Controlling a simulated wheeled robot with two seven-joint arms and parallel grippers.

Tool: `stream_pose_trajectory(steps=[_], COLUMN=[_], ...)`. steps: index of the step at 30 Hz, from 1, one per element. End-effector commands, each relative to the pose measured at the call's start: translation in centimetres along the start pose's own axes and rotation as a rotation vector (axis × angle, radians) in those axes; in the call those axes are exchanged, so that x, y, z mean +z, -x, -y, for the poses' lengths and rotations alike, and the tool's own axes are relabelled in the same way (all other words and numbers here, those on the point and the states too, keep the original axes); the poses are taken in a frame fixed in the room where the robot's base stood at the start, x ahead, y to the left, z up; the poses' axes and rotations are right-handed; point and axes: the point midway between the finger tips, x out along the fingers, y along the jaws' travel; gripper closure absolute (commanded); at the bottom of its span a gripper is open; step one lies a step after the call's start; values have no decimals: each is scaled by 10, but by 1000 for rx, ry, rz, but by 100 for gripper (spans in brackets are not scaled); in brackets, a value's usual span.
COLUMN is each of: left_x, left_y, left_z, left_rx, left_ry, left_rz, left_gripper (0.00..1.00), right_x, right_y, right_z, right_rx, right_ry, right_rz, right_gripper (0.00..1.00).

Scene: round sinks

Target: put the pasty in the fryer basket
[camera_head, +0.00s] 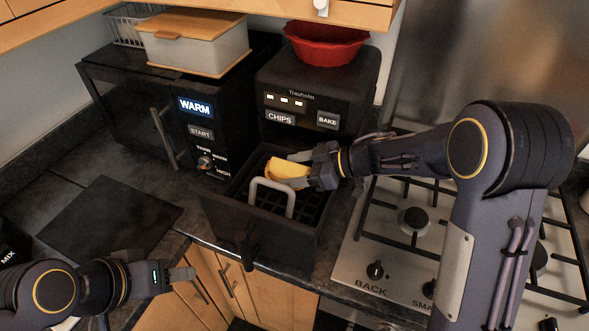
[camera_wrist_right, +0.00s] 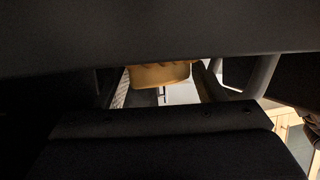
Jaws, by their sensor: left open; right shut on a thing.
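The pasty (camera_head: 288,170) is a yellow-orange piece held over the fryer basket. My right gripper (camera_head: 306,170) is shut on it, coming in from the right. The pasty also shows in the right wrist view (camera_wrist_right: 158,75), between dark surfaces. I cannot tell if the pasty touches the basket's inside. My left gripper (camera_head: 186,276) is open and empty at lower left, away from the basket.
The black fryer (camera_head: 318,90) carries a red bowl (camera_head: 326,42). The microwave (camera_head: 130,110) stands left with a lidded container (camera_head: 195,45) and wire basket on top. The gas hob (camera_head: 410,215) is right. A dark board (camera_head: 110,222) lies on the left counter.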

Motion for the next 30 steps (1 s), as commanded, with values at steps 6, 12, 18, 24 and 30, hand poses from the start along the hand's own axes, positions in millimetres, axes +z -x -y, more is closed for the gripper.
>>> stream_pose_trajectory(steps=[6, 12, 18, 24, 30], left_x=[-1, -1, -1, -1, -1], left_y=[2, 1, 1, 1, 1], left_z=[-1, -1, 0, 0, 0], left_rx=[0, 0, 0, 0, 0], left_ry=[0, 0, 0, 0, 0], left_rz=[0, 0, 0, 0, 0], left_gripper=[56, 56, 56, 56, 56], right_x=[0, 4, 9, 11, 11], right_y=[-2, -3, -6, -7, -7], right_z=[-1, -1, -1, -1, -1], right_rx=[0, -1, -1, 0, 0], right_ry=[3, 1, 1, 1, 1], right_rz=[-2, -1, -2, -2, -1], right_gripper=[64, 64, 64, 36, 15])
